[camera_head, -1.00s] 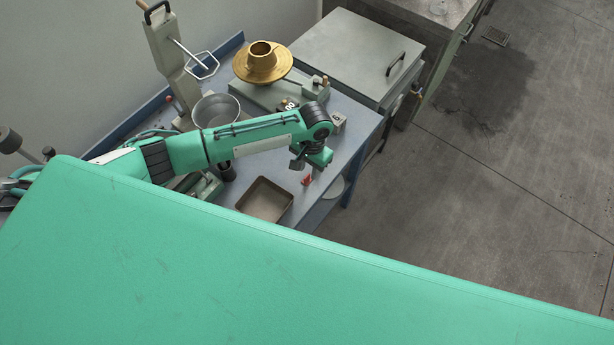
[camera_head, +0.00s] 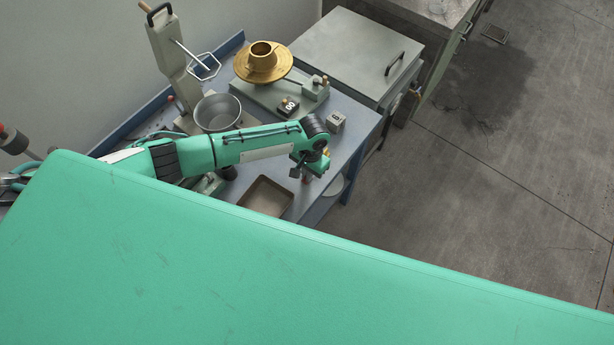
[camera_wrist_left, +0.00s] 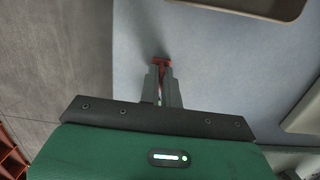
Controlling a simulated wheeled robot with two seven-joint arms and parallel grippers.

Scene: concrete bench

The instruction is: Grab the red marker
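The red marker (camera_wrist_left: 161,62) shows at and between the fingertips of my left gripper (camera_wrist_left: 160,75) in the left wrist view. The two grey fingers are close together with the red piece between them, shut on it. In the head view the left gripper (camera_head: 304,173) is low over the right front part of the blue-grey bench (camera_head: 354,150), beside the tray. There the gripper mostly hides the marker. Whether the marker still touches the bench cannot be told. My right gripper is not in view.
A brown tray (camera_head: 266,197) lies just left of the gripper. Behind the arm are a metal bowl (camera_head: 217,112), a brass flanged piece (camera_head: 262,62), a dark numbered block (camera_head: 288,107) and a grey cube (camera_head: 336,122). The bench's right edge is close.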

